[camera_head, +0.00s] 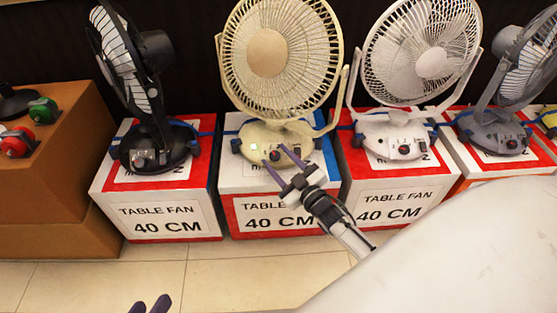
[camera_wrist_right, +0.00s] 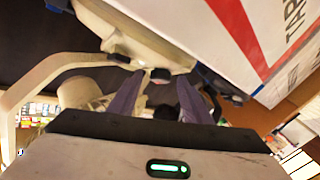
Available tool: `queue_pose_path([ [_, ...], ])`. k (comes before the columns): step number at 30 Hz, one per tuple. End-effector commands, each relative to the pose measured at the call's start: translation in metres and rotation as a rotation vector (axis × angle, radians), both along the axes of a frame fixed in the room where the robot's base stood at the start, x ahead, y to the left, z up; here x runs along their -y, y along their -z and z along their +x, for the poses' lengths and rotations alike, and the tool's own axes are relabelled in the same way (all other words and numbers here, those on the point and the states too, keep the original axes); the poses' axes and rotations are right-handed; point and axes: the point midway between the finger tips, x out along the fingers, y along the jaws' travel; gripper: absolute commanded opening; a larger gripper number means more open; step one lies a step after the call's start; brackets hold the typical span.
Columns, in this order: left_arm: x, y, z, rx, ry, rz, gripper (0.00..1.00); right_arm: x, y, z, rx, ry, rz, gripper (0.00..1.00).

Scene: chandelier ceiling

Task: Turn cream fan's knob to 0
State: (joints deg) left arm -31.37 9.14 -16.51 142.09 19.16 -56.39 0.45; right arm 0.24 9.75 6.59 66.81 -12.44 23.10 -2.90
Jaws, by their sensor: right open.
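The cream fan (camera_head: 268,52) stands on a red and white box, second from the left in the row of fans. The knob's setting is unreadable.
A black fan (camera_head: 150,140) stands to the left and a white fan (camera_head: 398,140) to the right, each on its own box. A grey fan (camera_head: 495,125) is further right. A brown box (camera_head: 75,150) holds red and green items. The tiled floor in front is clear.

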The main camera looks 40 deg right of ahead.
Motion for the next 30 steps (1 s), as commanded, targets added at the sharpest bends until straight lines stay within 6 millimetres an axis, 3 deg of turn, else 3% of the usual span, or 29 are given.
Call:
queue_pose_path([
  [1, 0.0, 0.0, 0.0, 0.0, 0.0, 0.0, 0.31, 0.0, 0.0, 0.0, 0.0, 0.0, 0.0, 0.39],
  [8, 0.0, 0.0, 0.0, 0.0, 0.0, 0.002, 0.31, 0.0, 0.0, 0.0, 0.0, 0.0, 0.0, 0.03],
  [18, -0.003, -0.001, 0.0, -0.008, -0.001, 0.021, 0.31, 0.002, -0.003, 0.0, -0.02, -0.045, -0.038, 0.03],
  [30, -0.016, 0.021, -0.006, -0.087, 0.0, 0.12, 0.31, 0.007, -0.007, 0.0, -0.125, -0.266, -0.212, 0.03],
])
